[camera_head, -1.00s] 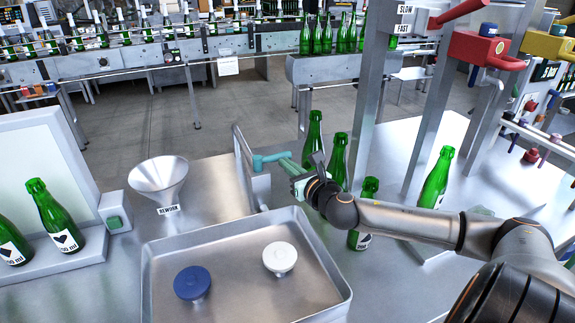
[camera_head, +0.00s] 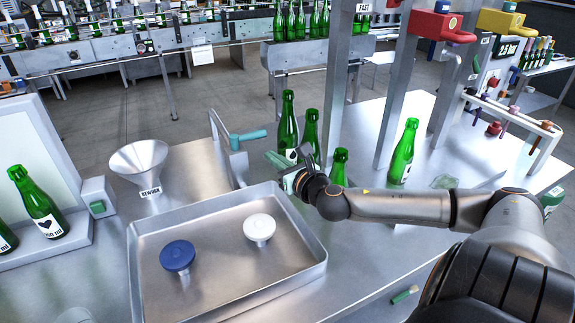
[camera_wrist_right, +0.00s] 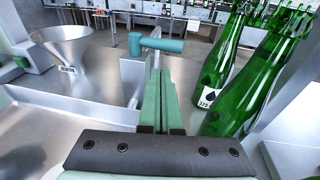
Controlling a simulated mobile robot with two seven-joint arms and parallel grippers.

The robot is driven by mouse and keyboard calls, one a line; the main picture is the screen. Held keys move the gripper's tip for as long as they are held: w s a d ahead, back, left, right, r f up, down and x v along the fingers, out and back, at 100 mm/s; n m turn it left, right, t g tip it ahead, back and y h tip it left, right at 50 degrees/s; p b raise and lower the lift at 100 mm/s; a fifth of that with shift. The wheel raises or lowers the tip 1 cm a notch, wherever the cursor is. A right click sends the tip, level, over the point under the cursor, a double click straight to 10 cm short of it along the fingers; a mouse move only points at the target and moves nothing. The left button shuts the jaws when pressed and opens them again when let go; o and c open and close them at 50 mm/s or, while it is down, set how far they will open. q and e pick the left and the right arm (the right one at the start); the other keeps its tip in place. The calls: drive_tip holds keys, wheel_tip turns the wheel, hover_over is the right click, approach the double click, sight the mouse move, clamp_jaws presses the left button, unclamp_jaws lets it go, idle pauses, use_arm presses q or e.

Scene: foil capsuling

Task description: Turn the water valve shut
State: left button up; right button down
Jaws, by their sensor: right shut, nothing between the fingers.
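The teal valve lever (camera_head: 249,137) sits on a grey metal upright at the back edge of the bench, its bar pointing right. It also shows in the right wrist view (camera_wrist_right: 160,44), just beyond my fingertips. My right gripper (camera_head: 272,157) is shut with its pale green fingers together and nothing between them. It is below and in front of the lever's free end in the head view. In the right wrist view the fingertips (camera_wrist_right: 160,74) appear apart from the lever. My left gripper is not in view.
Green bottles (camera_head: 288,125) stand close beside my right gripper, and several more are around the bench. A funnel (camera_head: 139,160) stands at left.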

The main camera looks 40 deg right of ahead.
drive_tip(key=a+p+v, duration=0.1)
drive_tip(key=p+v, duration=0.1)
drive_tip(key=v, duration=0.5)
drive_tip(key=shift+w, duration=0.15)
drive_tip(key=shift+a, duration=0.1)
